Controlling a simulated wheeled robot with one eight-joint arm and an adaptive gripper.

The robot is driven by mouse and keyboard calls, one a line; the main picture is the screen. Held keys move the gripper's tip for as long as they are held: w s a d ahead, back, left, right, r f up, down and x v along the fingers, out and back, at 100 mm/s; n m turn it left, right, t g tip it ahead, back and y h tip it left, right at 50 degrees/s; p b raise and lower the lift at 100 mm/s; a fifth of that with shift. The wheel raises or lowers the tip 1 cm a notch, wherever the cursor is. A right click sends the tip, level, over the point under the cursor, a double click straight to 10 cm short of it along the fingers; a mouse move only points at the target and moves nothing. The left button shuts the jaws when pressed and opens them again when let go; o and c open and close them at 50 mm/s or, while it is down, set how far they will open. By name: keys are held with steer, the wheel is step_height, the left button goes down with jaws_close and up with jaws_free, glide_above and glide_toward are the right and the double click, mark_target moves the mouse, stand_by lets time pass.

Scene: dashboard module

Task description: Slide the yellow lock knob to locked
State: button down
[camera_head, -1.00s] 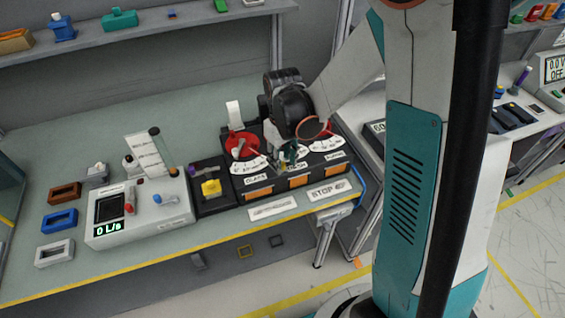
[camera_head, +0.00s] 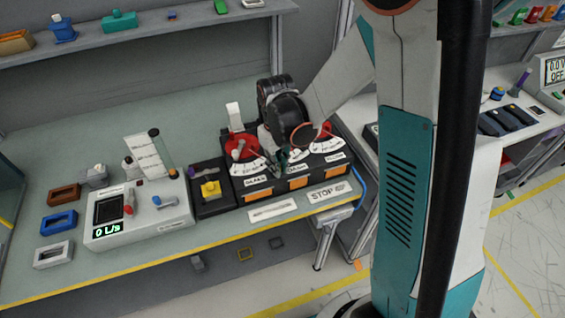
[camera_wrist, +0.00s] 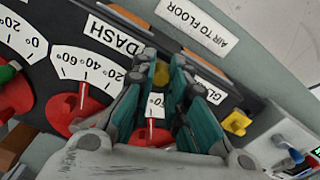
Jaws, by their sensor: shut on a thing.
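In the wrist view, a small yellow lock knob (camera_wrist: 162,74) shows between my fingertips, mostly hidden by them. My gripper (camera_wrist: 163,78) is shut on it, with teal inner pads on both sides. In the head view my gripper (camera_head: 281,163) points down at the front middle of the black dashboard module (camera_head: 243,190), near the DASH label. The knob is hidden there behind the fingers. I cannot read any lock marking beside it.
Red dials (camera_head: 240,147) with white scales stand behind the gripper. A yellow block (camera_head: 210,188) sits on a black unit left of the module. A grey meter box (camera_head: 165,213) reads 0 L/s. Label plates (camera_head: 272,210) lie along the front.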

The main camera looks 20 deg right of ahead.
steer(key=a, duration=0.2)
steer(key=shift+a, duration=0.4)
steer(key=c, duration=1.8)
jaws_free()
steer(key=shift+c, duration=0.2)
steer(key=o, duration=0.3)
steer(key=shift+a, duration=0.2)
steer(key=shift+d, duration=0.1)
step_height(320, 180, up, 12)
